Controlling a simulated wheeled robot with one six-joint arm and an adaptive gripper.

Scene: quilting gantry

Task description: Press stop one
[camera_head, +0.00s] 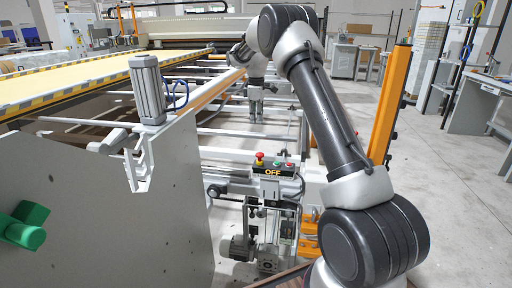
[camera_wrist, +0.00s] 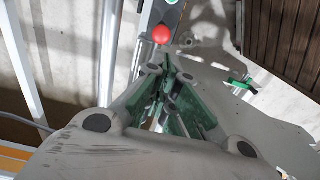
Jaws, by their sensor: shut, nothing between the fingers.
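A small control box with an OFF label (camera_head: 272,173) sits on the gantry's near end in the head view. In the wrist view the red stop button (camera_wrist: 162,34) shows just past the shut, empty fingertips (camera_wrist: 172,66). A green button (camera_wrist: 172,2) is cut off at the top edge.
A grey cylinder on a bracket (camera_head: 148,90) rises from a large grey side panel (camera_head: 120,215) left of the box. Gantry rails run behind my gripper. An orange post (camera_head: 391,105) stands to the right.

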